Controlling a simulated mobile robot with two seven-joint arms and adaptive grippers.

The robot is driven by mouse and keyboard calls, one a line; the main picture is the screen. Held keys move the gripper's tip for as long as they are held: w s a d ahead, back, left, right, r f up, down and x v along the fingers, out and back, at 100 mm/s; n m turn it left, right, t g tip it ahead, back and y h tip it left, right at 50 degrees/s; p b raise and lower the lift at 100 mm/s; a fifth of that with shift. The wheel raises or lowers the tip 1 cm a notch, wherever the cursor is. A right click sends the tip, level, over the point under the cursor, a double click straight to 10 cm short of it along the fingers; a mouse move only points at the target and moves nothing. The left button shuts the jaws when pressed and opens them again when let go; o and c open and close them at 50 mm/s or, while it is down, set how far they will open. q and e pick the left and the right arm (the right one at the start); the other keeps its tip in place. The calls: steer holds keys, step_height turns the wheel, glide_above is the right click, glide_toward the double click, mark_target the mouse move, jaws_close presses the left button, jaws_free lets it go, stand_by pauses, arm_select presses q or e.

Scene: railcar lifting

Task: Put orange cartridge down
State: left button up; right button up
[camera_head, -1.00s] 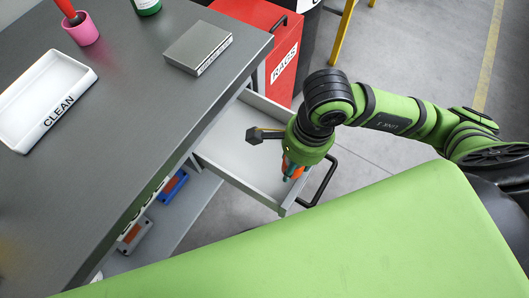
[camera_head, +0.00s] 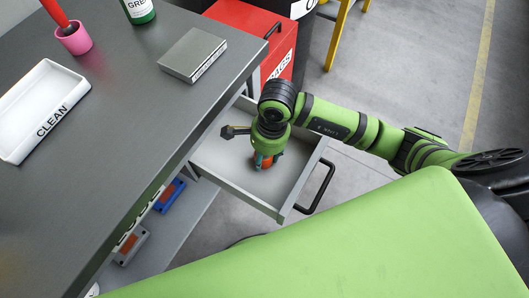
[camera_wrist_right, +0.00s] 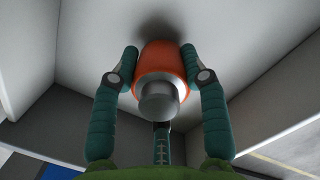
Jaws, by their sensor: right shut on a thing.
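The orange cartridge (camera_wrist_right: 161,62) shows in the right wrist view, with a grey metal end towards the camera, between the fingers of my right gripper (camera_wrist_right: 161,75). The fingers are shut on its two sides. In the head view the right gripper (camera_head: 264,161) is inside the open drawer (camera_head: 303,178), with a bit of the orange cartridge (camera_head: 267,162) showing under the palm. A dark shadow lies close to the cartridge's far end on the drawer floor; I cannot tell whether they touch. My left gripper is not in view.
The drawer walls surround the right gripper, and a black handle (camera_head: 318,190) is on its front. The grey table (camera_head: 120,110) holds a white CLEAN tray (camera_head: 42,108), a pink cup (camera_head: 74,38), a green bottle (camera_head: 139,10) and a grey box (camera_head: 193,54). A red RAGS bin (camera_head: 278,50) stands behind.

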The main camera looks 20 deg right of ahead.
steer(key=shift+f, duration=0.15)
steer(key=o, duration=1.2)
steer(key=r, duration=0.4)
steer(key=d+r, duration=0.1)
steer(key=r, duration=0.7)
steer(key=shift+d+r+b, duration=0.15)
steer(key=shift+d+b, duration=0.1)
steer(key=shift+b, duration=0.05)
